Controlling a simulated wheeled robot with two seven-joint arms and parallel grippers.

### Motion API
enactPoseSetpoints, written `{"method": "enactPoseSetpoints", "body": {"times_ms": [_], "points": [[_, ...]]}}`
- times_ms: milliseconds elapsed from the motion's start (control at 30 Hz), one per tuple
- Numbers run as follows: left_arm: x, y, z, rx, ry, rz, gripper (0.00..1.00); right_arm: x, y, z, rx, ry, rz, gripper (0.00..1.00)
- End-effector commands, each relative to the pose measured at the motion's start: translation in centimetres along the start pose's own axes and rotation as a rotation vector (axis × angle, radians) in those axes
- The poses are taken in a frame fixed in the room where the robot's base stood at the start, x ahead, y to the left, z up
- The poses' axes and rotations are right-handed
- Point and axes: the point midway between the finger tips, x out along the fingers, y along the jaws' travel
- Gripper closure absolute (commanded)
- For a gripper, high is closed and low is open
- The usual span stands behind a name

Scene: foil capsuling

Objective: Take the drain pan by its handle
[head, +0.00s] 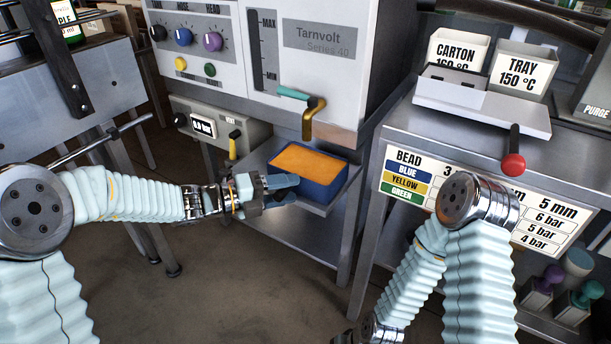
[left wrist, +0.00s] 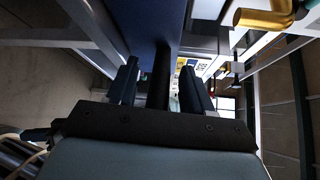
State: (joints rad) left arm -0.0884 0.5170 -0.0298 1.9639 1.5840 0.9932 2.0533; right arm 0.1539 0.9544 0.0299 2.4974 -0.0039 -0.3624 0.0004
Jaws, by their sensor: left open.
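The drain pan (head: 322,192) is a dark blue box with an orange surface inside. It sits on a low grey shelf under the brass spout (head: 309,122) of the Tarnvolt machine. My left gripper (head: 283,188) is at the pan's near left side, with its jaws open. In the left wrist view a dark bar, apparently the pan's handle (left wrist: 161,75), lies between the two fingers of the left gripper (left wrist: 160,85), with a gap on each side. The blue pan (left wrist: 150,22) is ahead of it. In the head view the gripper hides the handle. My right gripper is out of view.
The machine's leg (head: 361,215) stands just right of the pan. A bench with a bead chart (head: 480,195) and a red-knobbed lever (head: 513,163) is further right. A yellow-handled valve (head: 234,140) is above left of the pan. The floor (head: 230,280) in front is clear.

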Motion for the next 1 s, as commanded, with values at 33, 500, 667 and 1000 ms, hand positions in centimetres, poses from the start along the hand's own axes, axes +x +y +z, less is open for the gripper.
{"method": "enactPoseSetpoints", "body": {"times_ms": [33, 500, 667, 1000], "points": [[0.0, 0.0, 0.0, 0.000, 0.000, 0.000, 0.49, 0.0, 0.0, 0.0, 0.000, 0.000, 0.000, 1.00], [0.0, -0.1, 0.0, 0.001, 0.001, -0.001, 1.00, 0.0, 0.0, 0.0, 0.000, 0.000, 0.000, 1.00], [0.0, 0.0, 0.0, 0.001, 0.000, -0.001, 1.00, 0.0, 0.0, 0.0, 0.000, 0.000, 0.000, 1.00], [-0.4, -2.5, 0.4, 0.004, -0.001, -0.002, 1.00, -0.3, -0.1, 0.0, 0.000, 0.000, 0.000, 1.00]]}}
